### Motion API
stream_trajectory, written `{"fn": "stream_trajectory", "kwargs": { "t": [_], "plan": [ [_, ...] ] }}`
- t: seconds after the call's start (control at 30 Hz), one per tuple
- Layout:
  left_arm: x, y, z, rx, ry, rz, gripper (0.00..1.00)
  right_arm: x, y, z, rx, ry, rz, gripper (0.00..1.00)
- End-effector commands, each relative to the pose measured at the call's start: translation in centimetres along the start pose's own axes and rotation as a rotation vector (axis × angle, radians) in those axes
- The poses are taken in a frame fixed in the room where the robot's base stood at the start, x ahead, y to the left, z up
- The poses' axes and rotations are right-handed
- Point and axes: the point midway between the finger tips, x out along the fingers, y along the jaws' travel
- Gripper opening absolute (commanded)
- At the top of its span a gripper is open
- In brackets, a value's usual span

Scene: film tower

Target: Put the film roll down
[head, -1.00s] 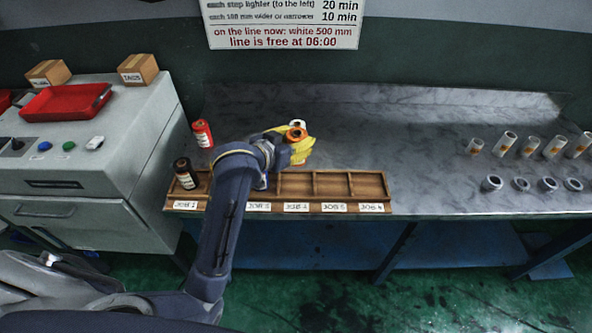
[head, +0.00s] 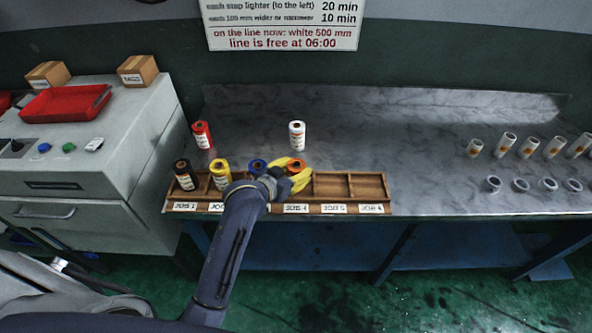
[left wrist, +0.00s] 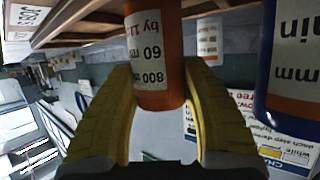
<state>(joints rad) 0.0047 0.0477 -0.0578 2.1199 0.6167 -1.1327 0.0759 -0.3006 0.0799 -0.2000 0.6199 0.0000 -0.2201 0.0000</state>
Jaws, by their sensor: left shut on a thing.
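My left gripper (head: 298,176) has its yellow fingers shut around an orange film roll (head: 297,165). The roll is upright at the fourth compartment from the left of the wooden rack (head: 378,209). Whether it touches the rack floor is hidden by my gripper. In the left wrist view the orange roll (left wrist: 156,60), with "800" and "60" on its label, sits between both fingers. A blue roll (head: 257,166) stands just left of it, also at the edge of the wrist view (left wrist: 291,65). My right gripper is not in view.
A black roll (head: 185,173) and a yellow roll (head: 220,174) stand in the rack's left compartments. The two right compartments look empty. A red roll (head: 202,134) and a white roll (head: 297,135) stand on the bench (head: 390,135) behind. Several pale tubes (head: 530,147) are at the right.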

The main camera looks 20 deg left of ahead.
Motion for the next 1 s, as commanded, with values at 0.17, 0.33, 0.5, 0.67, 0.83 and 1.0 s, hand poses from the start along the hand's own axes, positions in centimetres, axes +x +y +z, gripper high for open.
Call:
{"fn": "stream_trajectory", "kwargs": {
  "t": [0.17, 0.33, 0.5, 0.67, 0.83, 1.0],
  "plan": [
    [0.06, -0.01, 0.13, 0.000, 0.001, 0.000, 0.11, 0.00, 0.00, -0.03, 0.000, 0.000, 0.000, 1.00],
    [0.07, -0.02, 0.17, 0.000, 0.001, 0.000, 0.11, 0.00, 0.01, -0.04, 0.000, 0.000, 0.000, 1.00],
    [0.17, -0.03, 0.45, 0.000, 0.000, -0.001, 0.53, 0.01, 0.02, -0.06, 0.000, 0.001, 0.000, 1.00],
    [0.17, -0.02, 0.43, 0.000, 0.000, -0.001, 0.70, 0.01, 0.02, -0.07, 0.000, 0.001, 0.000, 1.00],
    [0.17, -0.02, 0.42, 0.000, 0.000, -0.001, 0.70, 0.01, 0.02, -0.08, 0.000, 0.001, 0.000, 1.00],
    [-0.08, -0.02, 0.09, 0.001, 0.001, -0.001, 0.70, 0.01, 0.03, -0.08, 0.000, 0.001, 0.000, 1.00]
  ]
}}
